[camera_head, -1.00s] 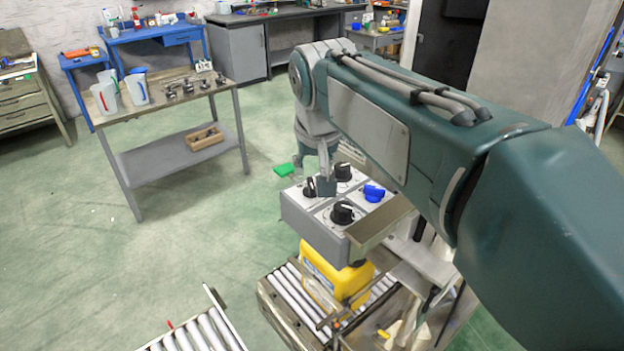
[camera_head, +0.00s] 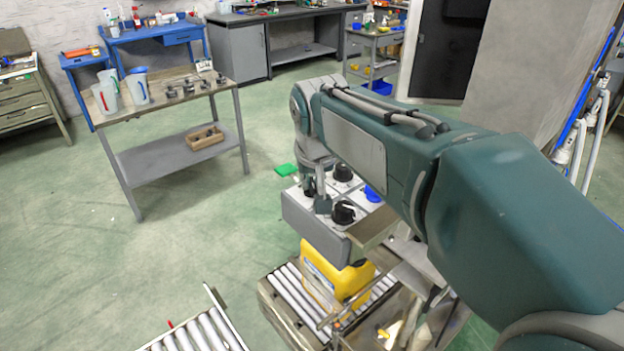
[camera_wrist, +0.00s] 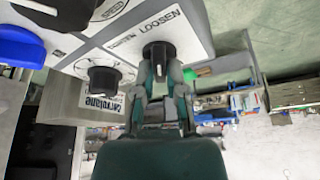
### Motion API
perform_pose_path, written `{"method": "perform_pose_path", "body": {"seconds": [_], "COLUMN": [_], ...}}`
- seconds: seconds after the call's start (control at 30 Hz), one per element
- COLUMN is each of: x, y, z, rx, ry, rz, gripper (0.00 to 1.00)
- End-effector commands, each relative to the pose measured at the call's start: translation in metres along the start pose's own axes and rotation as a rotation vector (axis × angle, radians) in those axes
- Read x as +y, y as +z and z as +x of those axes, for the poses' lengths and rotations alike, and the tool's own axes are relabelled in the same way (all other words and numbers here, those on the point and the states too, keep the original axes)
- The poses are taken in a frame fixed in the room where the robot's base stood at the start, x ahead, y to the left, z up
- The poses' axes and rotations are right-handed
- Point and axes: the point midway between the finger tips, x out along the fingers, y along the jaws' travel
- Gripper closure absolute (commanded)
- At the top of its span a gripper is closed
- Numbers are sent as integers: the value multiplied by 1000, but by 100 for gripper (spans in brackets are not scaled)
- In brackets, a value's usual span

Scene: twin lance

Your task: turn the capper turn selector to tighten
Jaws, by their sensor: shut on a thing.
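The capper's grey control box (camera_head: 312,222) stands above the roller conveyor, with several knobs on its top panel. In the wrist view a black knob (camera_wrist: 158,48) sits beside the printed word LOOSEN (camera_wrist: 160,22); I take it as the turn selector. My gripper (camera_wrist: 161,76) is shut on this knob, one finger on each side. In the head view my gripper (camera_head: 322,203) is at the panel's left part, by a black knob (camera_head: 309,187) that it partly hides. The selector's pointer direction is hard to tell.
Other black knobs (camera_head: 342,172) (camera_head: 343,212) and a blue knob (camera_head: 373,194) sit close by on the panel. A yellow canister (camera_head: 335,275) stands on the conveyor (camera_head: 285,290) below. A table with jugs (camera_head: 160,108) is at left; floor between is open.

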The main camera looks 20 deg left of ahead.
Motion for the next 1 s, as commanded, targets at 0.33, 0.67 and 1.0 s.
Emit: {"method": "perform_pose_path", "body": {"seconds": [0.33,0.67,1.0], "x": [0,1,2], "y": [0,0,0], "z": [2,2,3], "rx": [-2,-2,-3], "ry": [-26,-120,-244], "rz": [-61,-286,-584], "gripper": [100,100,100]}}
